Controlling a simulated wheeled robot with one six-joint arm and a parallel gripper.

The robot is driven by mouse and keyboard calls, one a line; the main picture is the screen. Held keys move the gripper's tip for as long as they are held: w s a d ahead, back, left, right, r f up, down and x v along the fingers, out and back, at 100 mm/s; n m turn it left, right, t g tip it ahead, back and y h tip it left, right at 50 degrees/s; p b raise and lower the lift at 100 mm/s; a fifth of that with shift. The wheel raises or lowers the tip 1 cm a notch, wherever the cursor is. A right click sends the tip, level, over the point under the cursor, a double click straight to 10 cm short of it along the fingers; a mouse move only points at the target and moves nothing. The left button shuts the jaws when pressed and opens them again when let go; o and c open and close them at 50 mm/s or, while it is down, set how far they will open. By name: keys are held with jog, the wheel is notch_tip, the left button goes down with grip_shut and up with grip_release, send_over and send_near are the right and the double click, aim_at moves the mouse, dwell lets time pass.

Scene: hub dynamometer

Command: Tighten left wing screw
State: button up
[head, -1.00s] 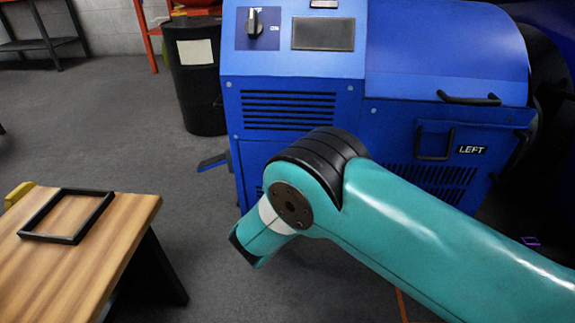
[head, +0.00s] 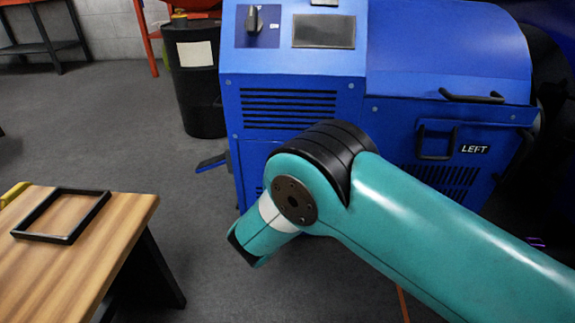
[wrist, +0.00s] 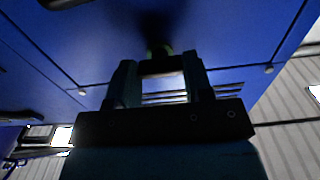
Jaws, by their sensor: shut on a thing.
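In the wrist view, my gripper (wrist: 160,66) reaches up to the blue machine panel, its two dark fingers on either side of a small piece. It is shut on this small dark, greenish piece (wrist: 158,50), which appears to be the wing screw. The piece is mostly in shadow and partly hidden by the fingers, so its wing angle and seating cannot be told. In the head view, the blue dynamometer cabinet (head: 290,75) stands ahead, with a LEFT label (head: 474,149) on its right part. My arm hides the gripper and screw there.
A wooden table (head: 95,250) with a black square frame (head: 62,238) stands at the lower left. A black drum (head: 200,90) stands behind, beside the cabinet. A black handle (head: 436,142) juts from the cabinet near the label. Grey floor lies open between table and cabinet.

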dwell(0.4)
jog(key=o, duration=0.9)
